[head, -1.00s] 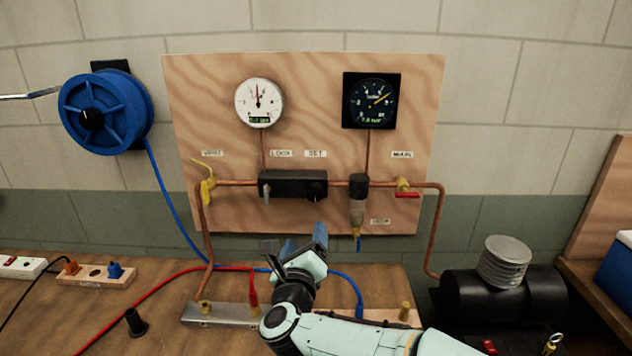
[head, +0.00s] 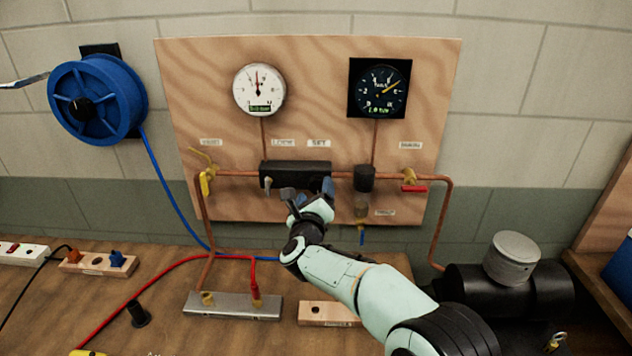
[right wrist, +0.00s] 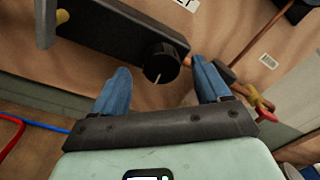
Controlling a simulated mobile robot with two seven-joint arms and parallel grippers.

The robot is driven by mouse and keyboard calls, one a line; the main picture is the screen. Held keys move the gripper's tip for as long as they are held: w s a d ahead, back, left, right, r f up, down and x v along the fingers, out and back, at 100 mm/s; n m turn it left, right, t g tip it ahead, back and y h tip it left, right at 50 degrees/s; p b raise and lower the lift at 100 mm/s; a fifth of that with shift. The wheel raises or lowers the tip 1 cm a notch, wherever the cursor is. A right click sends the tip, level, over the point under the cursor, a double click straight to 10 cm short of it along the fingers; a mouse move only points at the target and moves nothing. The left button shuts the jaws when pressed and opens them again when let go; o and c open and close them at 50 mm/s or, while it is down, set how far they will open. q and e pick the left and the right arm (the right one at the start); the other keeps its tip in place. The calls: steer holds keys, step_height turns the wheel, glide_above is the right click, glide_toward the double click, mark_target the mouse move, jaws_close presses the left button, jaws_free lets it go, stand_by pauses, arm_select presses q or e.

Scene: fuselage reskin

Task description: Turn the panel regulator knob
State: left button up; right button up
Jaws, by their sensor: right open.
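The black panel regulator block (head: 290,168) sits on the copper pipe of the plywood panel. Its round black knob (right wrist: 166,62) with a pale pointer line shows in the right wrist view; in the head view my gripper hides it. My right gripper (head: 308,190) is in front of the block. In the right wrist view its two blue fingers (right wrist: 159,80) are spread, one either side of the knob with gaps between. I see no contact with the knob. My left gripper is not in view.
A white gauge (head: 259,90) and a black gauge (head: 379,88) hang above. A yellow-handled valve (head: 205,182) is left on the pipe, a red-handled valve (head: 413,187) right. A clear-bowled filter (head: 361,205) hangs close right of my gripper. A blue hose reel (head: 97,101) is on the wall.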

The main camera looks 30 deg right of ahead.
mark_target(318, 185)
steer(key=shift+p+x, duration=0.35)
steer(key=shift+x, duration=1.1)
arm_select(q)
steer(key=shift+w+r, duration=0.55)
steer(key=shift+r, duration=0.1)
arm_select(e)
steer(key=c, duration=1)
steer(key=shift+c, duration=0.2)
